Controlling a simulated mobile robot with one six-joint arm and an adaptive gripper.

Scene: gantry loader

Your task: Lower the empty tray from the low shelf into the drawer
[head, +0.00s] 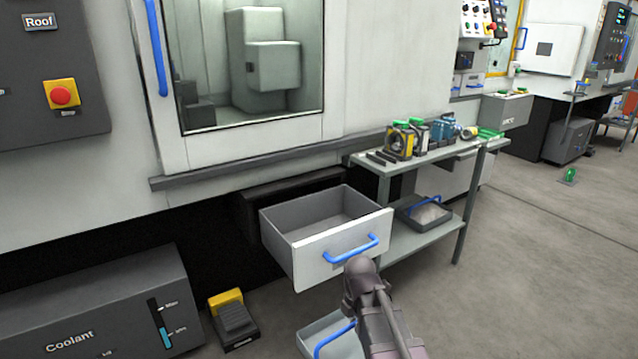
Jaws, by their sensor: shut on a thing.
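A light grey tray (318,328) with a blue handle (333,341) is at the bottom of the head view, in front of the drawer and cut off by the frame edge. My gripper (359,318) is at the upper end of that handle and shut on it; my own arm hides most of the fingers and the tray's right side. The part of the tray's inside that shows looks empty. The drawer (310,270) is pulled out, with a white front, a blue handle and an empty grey inside. The low shelf (415,244) is to its right.
A dark tray (405,218) with a blue handle and grey contents stands on the low shelf. Several parts crowd the top shelf (385,163). A yellow foot pedal (228,303) and coolant tank (100,310) are at left.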

